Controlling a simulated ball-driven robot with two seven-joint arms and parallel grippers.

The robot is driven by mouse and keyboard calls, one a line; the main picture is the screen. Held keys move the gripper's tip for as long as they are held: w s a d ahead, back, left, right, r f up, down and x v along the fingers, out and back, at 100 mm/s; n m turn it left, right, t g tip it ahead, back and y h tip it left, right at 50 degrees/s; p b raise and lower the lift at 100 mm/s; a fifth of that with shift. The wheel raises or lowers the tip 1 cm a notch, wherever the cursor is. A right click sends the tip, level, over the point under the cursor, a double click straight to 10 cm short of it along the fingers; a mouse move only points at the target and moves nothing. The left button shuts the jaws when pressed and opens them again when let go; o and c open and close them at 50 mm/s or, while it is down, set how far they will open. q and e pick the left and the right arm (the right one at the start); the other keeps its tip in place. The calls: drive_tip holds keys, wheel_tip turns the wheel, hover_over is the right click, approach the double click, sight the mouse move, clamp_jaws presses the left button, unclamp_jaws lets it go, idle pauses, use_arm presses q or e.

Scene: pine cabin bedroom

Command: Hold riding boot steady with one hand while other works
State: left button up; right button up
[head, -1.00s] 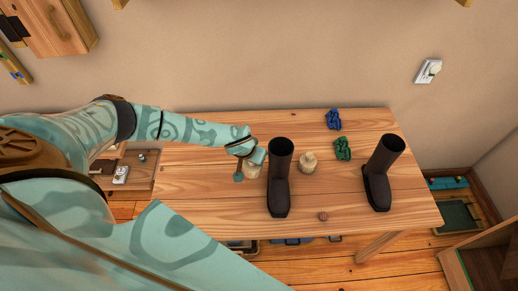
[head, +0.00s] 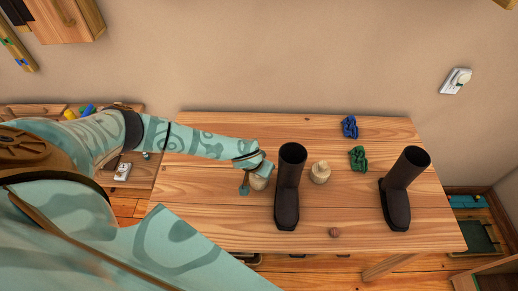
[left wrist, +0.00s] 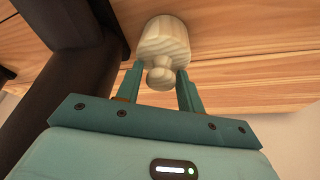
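Two dark brown riding boots stand upright on the wooden table (head: 200,225): one near the middle (head: 288,190), one at the right (head: 398,203). A pale wooden piece with a round knob (left wrist: 162,45) stands just left of the middle boot. My left gripper (head: 255,178) is at this piece; in the left wrist view its fingers (left wrist: 163,80) lie on either side of the knob. Whether they press on it is unclear. The middle boot's dark shaft fills the left of that view, close beside the gripper, with no finger on it. My right gripper is not in view.
A second pale knobbed piece (head: 320,172) stands right of the middle boot. A blue item (head: 349,127) and a green item (head: 358,158) lie behind, between the boots. The table's left front is clear.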

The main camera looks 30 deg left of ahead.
use_arm(q)
drive_tip(key=shift+o, duration=0.5)
drive_tip(key=shift+r, duration=0.15)
drive_tip(key=p+v, duration=0.1)
drive_tip(key=v, duration=0.2)
drive_tip(key=p+v, duration=0.2)
drive_tip(key=v, duration=0.1)
drive_tip(key=shift+w+r, duration=0.15)
drive_tip(key=shift+r, duration=0.1)
wheel_tip(320, 180, up, 5)
hover_over(256, 180)
drive_tip(key=s, duration=0.3)
drive_tip(key=shift+w+d, duration=0.1)
drive_tip(key=shift+w, duration=0.15)
drive_tip(key=shift+s, duration=0.1)
